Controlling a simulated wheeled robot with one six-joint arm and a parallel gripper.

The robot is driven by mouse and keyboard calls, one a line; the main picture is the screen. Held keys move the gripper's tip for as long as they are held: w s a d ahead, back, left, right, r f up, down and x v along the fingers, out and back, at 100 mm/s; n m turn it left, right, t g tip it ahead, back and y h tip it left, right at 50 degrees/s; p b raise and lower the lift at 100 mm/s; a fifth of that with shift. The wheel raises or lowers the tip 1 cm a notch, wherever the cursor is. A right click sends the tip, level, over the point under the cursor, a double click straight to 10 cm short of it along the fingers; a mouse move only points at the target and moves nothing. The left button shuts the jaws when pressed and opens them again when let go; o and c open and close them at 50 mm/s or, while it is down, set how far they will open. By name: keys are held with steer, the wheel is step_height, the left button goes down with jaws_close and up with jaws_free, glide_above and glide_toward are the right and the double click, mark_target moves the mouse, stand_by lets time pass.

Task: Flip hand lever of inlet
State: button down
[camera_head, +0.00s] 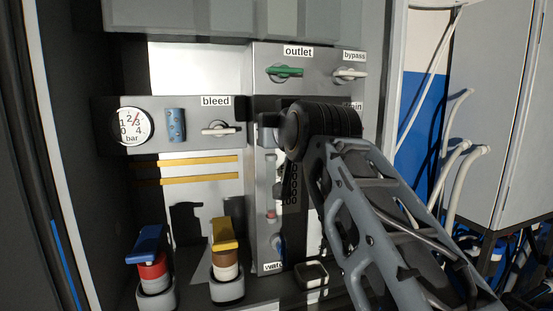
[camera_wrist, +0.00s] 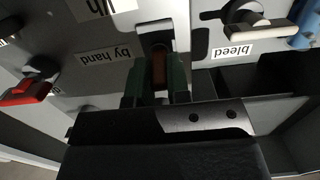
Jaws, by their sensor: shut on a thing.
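My gripper (camera_wrist: 157,82) shows in the wrist view, where its two dark green fingers are closed around a reddish-brown lever handle (camera_wrist: 159,70). The handle lies below a grey mount (camera_wrist: 155,34) on the panel. A "by hand" label (camera_wrist: 107,55), upside down in this view, is just left of the mount. No readable "inlet" label shows. In the head view my arm and wrist cover the gripped lever and the fingers, in front of the panel right of the bleed lever.
The white bleed lever (camera_head: 219,130) is close beside my gripper; it also shows in the wrist view (camera_wrist: 262,30). A red lever (camera_wrist: 28,90) is at the wrist view's left. The green outlet lever (camera_head: 286,71) and white bypass lever (camera_head: 350,74) are above my wrist.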

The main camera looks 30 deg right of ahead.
step_height(320, 180, down, 3)
steer(key=t+b, duration=0.3)
steer(key=b, duration=0.4)
steer(key=t+h+b, duration=0.1)
steer(key=t+b, duration=0.2)
steer(key=b, duration=0.5)
steer(key=shift+w+r, duration=0.1)
steer(key=shift+r, duration=0.1)
steer(key=shift+r+h+b, duration=0.15)
steer(key=shift+h+b, duration=0.25)
steer(key=shift+b, duration=0.15)
steer(key=c, duration=1.1)
jaws_free()
